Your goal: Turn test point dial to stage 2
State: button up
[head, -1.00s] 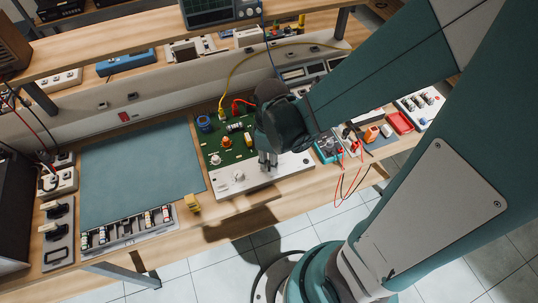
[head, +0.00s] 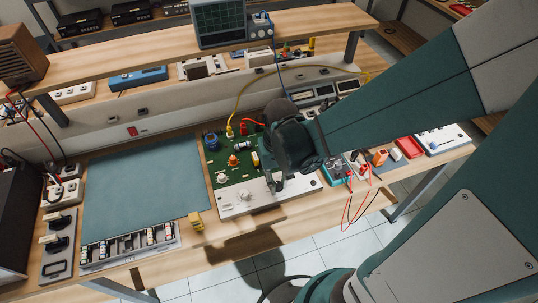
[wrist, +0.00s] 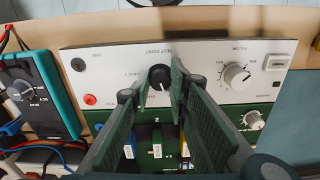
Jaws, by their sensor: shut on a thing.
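The test point dial (wrist: 159,77) is a round black knob with a white pointer on the white front strip (wrist: 110,70) of a green circuit board. The words TEST POINT are printed beside it in the wrist view. My gripper (wrist: 162,82) has one finger on each side of this knob and is shut on it. The pointer's stage cannot be read with certainty. In the head view my gripper (head: 274,186) reaches down to the right part of the white strip (head: 240,206) and hides the dial.
A yellow lead (head: 238,95) runs behind the board. A blue-green mat (head: 140,185) left of the board is clear.

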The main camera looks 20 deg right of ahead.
aim_at(277, 184)
jog(key=m, duration=1.1)
jog(key=shift+b, duration=0.35)
jog(key=shift+m, duration=2.2)
jog(key=o, duration=0.9)
jog(key=shift+r, duration=0.2)
jog(key=shift+r, duration=5.85)
